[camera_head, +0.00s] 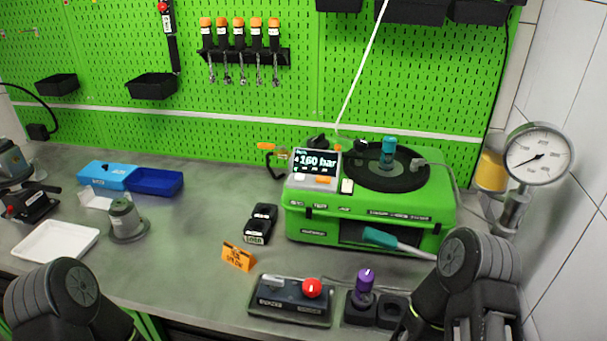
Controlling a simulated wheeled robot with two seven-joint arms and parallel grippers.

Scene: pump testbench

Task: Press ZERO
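The green pump testbench (310,222) stands right of centre on the bench. Its screen (316,161) reads about 160 bar. A small orange button (323,180) and a small pale button (299,177) sit on the panel under the screen. A white switch-like part (347,186) is to their right. No ZERO label is readable at this size, so I cannot tell which control carries it. My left arm shows at the lower left and my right arm at the lower right, both well away from the panel. Neither gripper's fingertips are visible.
A teal-handled lever (381,238) sticks out at the pump's front. A black box with a red knob (311,288), a purple-topped part (365,281), an orange sign (238,256) and a black block (261,223) stand in front. A gauge (538,154) is at right.

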